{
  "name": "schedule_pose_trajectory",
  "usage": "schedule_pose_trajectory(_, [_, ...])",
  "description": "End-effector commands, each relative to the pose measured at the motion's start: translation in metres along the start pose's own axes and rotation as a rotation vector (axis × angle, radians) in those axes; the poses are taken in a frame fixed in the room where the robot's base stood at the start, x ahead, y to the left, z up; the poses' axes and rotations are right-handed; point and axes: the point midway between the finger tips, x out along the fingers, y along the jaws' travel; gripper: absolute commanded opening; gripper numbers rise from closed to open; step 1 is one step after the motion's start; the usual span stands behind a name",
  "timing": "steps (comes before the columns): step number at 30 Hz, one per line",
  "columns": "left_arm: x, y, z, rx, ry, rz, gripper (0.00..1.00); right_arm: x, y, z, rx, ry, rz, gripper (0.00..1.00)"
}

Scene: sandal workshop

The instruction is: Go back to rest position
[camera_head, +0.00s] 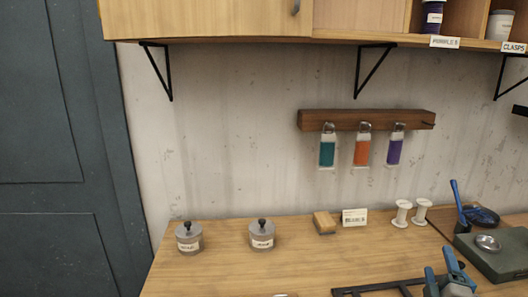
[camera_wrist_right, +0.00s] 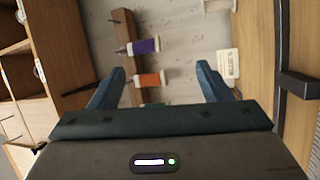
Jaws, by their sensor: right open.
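My right gripper (camera_head: 441,268) is at the bottom right of the head view, above the right part of the workbench (camera_head: 215,270). Its two blue fingers are apart with nothing between them; they also show in the right wrist view (camera_wrist_right: 160,73). That view is turned sideways and looks towards the wall, with the purple vial (camera_wrist_right: 143,46) and orange vial (camera_wrist_right: 150,79) beyond the fingers. My left gripper is not in the head view.
Two lidded grey pots (camera_head: 189,238) (camera_head: 262,235), a wooden block (camera_head: 324,223), a label card (camera_head: 354,217) and white spools (camera_head: 402,213) stand along the back. A dark green slab (camera_head: 498,262) with a small bowl (camera_head: 487,243) lies right of the gripper. Vials hang from a wall rack (camera_head: 365,119).

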Motion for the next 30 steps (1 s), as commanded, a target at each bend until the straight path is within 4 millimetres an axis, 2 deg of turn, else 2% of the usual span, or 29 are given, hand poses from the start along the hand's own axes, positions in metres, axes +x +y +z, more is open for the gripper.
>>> schedule_pose_trajectory(1, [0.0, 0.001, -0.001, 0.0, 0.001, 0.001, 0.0, -0.028, -0.025, 0.007, 0.119, -0.084, -0.094, 0.71])
schedule_pose_trajectory(3, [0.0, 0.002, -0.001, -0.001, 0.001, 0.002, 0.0, -0.065, -0.055, 0.016, 0.264, -0.202, -0.222, 0.71])
schedule_pose_trajectory(7, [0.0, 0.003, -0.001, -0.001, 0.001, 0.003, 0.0, -0.136, -0.103, 0.022, 0.471, -0.403, -0.454, 0.71])
schedule_pose_trajectory(10, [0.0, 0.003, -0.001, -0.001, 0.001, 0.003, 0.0, -0.192, -0.129, 0.02, 0.59, -0.54, -0.621, 0.71])
schedule_pose_trajectory(15, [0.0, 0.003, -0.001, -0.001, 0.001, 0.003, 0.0, -0.265, -0.152, 0.009, 0.711, -0.706, -0.838, 0.71])
schedule_pose_trajectory(21, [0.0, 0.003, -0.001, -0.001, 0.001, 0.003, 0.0, -0.33, -0.16, -0.006, 0.791, -0.841, -1.03, 0.71])
schedule_pose_trajectory(27, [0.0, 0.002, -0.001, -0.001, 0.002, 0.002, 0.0, -0.385, -0.157, -0.021, 0.843, -0.95, -1.198, 0.71])
schedule_pose_trajectory(30, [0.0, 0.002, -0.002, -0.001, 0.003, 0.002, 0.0, -0.378, -0.184, -0.015, 0.834, -0.953, -1.19, 0.71])
